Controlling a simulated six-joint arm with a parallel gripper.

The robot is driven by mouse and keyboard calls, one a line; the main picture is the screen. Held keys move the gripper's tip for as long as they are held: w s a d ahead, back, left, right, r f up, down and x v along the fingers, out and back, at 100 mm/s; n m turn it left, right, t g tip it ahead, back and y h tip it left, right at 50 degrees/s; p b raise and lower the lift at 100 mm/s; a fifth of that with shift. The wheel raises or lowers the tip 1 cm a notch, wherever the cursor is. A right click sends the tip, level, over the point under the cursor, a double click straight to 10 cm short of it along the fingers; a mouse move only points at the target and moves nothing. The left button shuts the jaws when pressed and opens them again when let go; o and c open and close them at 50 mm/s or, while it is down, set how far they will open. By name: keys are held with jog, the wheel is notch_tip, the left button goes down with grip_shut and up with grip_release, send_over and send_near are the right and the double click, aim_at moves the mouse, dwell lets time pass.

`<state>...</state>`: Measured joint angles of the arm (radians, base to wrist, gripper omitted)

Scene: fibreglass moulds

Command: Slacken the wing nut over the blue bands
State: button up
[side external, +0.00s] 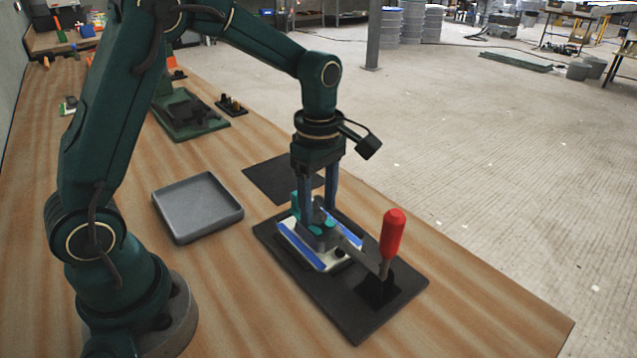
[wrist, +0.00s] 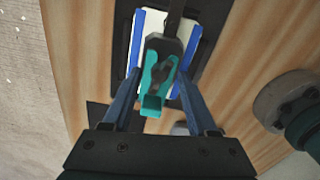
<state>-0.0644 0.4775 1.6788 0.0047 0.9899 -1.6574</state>
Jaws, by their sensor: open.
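A teal wing nut (wrist: 152,101) sits on the dark clamp (wrist: 165,46), above a pale plate with blue bands (wrist: 137,42) along its two sides. In the side view, teal parts of the nut (side external: 296,204) show beside and between my fingers, partly hidden by them. My gripper (wrist: 159,76) is open and points down. Its two blue fingers stand either side of the nut, with visible gaps in the wrist view. In the side view my gripper (side external: 319,211) is low over the clamp. Whether a fingertip touches the clamp is not clear.
The clamp's red handle (side external: 392,234) stands upright, close to the right of my gripper. The dark base board (side external: 350,318) lies on the wooden bench. A grey tray (side external: 198,205) is to the left, and a dark mat (side external: 265,180) lies behind. The bench's front right is clear.

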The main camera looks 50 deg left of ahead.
aim_at(319, 212)
jog(key=shift+r, duration=2.35)
jog(key=shift+r, duration=0.2)
jog(key=s+d+r+m+t, duration=0.1)
jog(key=s+r+m+t, duration=0.35)
jog(key=s+r, duration=0.3)
jog(key=s+f+m, duration=0.1)
jog(key=s+m, duration=0.2)
jog(key=m, duration=0.4)
jog(key=s+d+f+m+t, duration=0.1)
jog(key=s+f+m, duration=0.1)
jog(key=m, duration=0.6)
jog(key=shift+s+f, duration=0.15)
jog(key=shift+s, duration=0.7)
